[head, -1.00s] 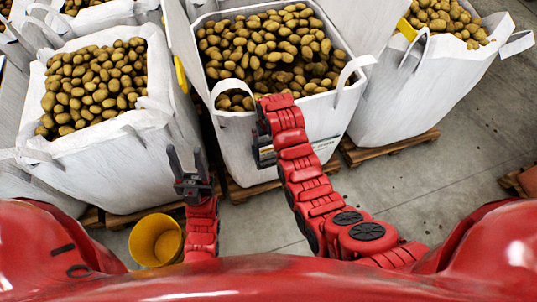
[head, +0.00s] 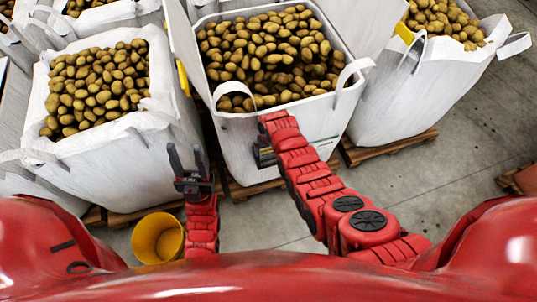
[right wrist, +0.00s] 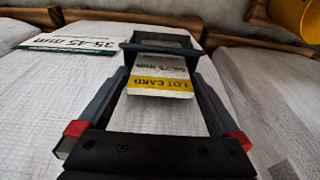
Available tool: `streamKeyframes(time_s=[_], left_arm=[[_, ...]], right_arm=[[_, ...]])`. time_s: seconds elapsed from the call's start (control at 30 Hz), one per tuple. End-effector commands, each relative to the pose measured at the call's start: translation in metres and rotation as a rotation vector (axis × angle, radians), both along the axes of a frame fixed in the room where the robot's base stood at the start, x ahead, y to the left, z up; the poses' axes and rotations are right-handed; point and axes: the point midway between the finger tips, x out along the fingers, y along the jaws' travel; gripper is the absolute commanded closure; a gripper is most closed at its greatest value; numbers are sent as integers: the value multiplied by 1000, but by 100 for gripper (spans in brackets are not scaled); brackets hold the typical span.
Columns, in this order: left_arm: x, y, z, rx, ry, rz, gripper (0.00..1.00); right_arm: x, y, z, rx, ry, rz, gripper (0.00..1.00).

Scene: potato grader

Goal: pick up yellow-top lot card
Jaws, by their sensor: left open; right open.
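The lot card (right wrist: 161,84) shows in the right wrist view, with a yellow band at its near end and white beyond; its text reads upside down. It lies in front of a white bag's side, between the fingers of my right gripper (right wrist: 162,50). The gripper is open, one finger on each side, with a dark piece across the card's far end. I cannot tell whether the fingers touch the card. In the head view my right gripper (head: 264,156) is mostly hidden by its arm. My left gripper (head: 188,160) is open and empty, fingers upward.
The middle potato bag (head: 235,127) stands before my right arm, on a pallet. Another full bag (head: 95,165) is at left, and one (head: 385,95) at right. A yellow bucket (head: 157,239) is on the floor. A green-and-white size label (right wrist: 70,38) is left of the card.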

Motion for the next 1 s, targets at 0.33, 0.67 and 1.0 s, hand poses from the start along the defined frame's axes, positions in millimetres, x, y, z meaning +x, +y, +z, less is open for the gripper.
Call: streamKeyframes(time_s=[0.33, 0.67, 1.0], left_arm=[[0, 0, 0, 0, 0, 0, 52], [0, 0, 0, 0, 0, 0, 52], [0, 0, 0, 0, 0, 0, 52]], right_arm=[[0, 0, -2, 0, 0, 0, 11], [0, 0, -2, 1, 1, 0, 70], [-1, 0, -1, 1, 1, 0, 100]])
